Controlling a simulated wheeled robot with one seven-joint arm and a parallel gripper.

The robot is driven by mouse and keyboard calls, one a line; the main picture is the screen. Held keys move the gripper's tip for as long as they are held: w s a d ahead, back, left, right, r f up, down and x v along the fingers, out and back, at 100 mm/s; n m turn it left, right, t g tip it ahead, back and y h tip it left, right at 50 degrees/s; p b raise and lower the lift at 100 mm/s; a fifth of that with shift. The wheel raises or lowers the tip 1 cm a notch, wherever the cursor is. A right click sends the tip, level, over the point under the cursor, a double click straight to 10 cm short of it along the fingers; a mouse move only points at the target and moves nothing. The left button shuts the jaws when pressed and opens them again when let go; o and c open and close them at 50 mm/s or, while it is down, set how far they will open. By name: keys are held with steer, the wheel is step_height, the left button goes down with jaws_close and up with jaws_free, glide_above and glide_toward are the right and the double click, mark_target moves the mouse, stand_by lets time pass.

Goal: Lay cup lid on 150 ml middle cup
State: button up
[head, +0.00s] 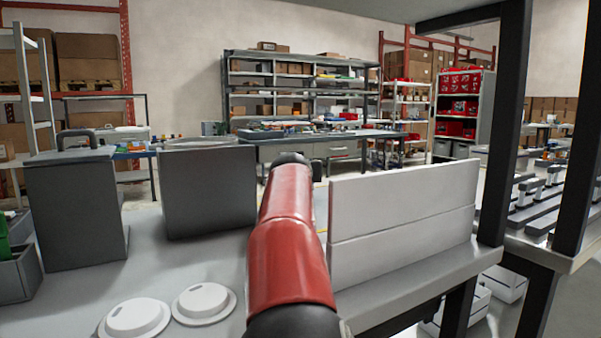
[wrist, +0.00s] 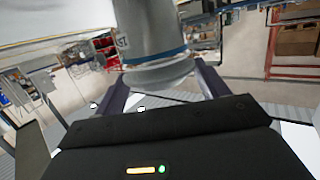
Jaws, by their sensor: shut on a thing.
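In the wrist view, which looks upside down, my gripper (wrist: 163,80) has its two dark fingers shut on a pale cup lid (wrist: 157,76). Beyond the lid is a grey-white cup (wrist: 145,28) with a blue band and part of some lettering. The lid is in line with the cup and right at its banded end; I cannot tell whether it is seated or just clear of it. In the head view my red arm hides the gripper, the held lid and the cup. Two other white lids (head: 204,302) (head: 135,319) lie on the grey counter.
Two dark grey boxes (head: 75,205) (head: 208,190) stand on the counter (head: 165,265) to the left. A white two-part panel (head: 405,225) stands just right of my arm. A dark post (head: 502,120) rises further right. Shelving fills the background.

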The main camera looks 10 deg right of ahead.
steer(key=shift+f+b, duration=0.35)
steer(key=shift+b, duration=0.1)
stand_by(0.3)
steer(key=o, duration=1.1)
steer(key=shift+r, duration=0.1)
steer(key=shift+r+p, duration=1.15)
steer(key=shift+r, duration=1.75)
